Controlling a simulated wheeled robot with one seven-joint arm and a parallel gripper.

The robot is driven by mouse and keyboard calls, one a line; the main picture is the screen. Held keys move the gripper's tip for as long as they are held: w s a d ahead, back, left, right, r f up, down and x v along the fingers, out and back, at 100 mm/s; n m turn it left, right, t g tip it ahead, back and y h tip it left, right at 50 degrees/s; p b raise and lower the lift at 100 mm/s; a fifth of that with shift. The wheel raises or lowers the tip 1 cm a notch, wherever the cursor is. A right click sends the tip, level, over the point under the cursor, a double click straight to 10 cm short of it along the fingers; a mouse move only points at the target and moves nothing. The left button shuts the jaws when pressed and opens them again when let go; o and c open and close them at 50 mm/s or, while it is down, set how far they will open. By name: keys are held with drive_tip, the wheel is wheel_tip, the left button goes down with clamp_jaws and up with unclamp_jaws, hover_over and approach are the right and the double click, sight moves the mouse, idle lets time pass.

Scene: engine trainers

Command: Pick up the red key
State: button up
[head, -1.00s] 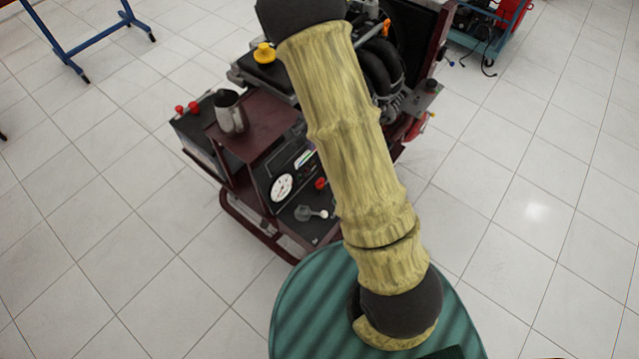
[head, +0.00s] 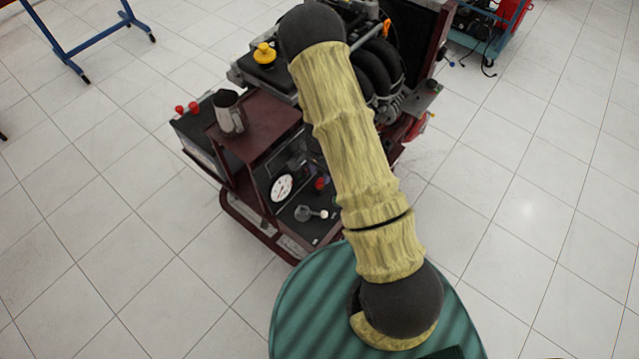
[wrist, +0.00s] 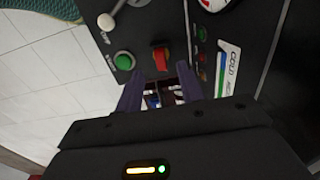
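The red key (wrist: 161,59) sits on the dark control panel, near the middle of the wrist view. It also shows in the head view (head: 320,184) as a small red spot beside my arm. My gripper (wrist: 160,82) is open, with its two dark fingers apart and nothing held between them. In the wrist view the key lies just beyond the fingertips, roughly in line with the gap. In the head view the gripper is a dark shape over the panel, partly hidden by my arm and hard to make out.
A green button (wrist: 124,61) lies left of the key and a white-knobbed lever (wrist: 106,21) beyond it. A coloured label (wrist: 228,68) is to the right. A white gauge (head: 281,187) and a metal jug (head: 229,112) are on the engine stand (head: 262,128).

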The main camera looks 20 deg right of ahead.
sight(319, 181)
drive_tip(key=shift+w+f+p, duration=0.15)
drive_tip(key=shift+f+p, duration=0.3)
drive_tip(key=shift+f, duration=2.15)
drive_tip(key=shift+c, duration=0.5)
clamp_jaws()
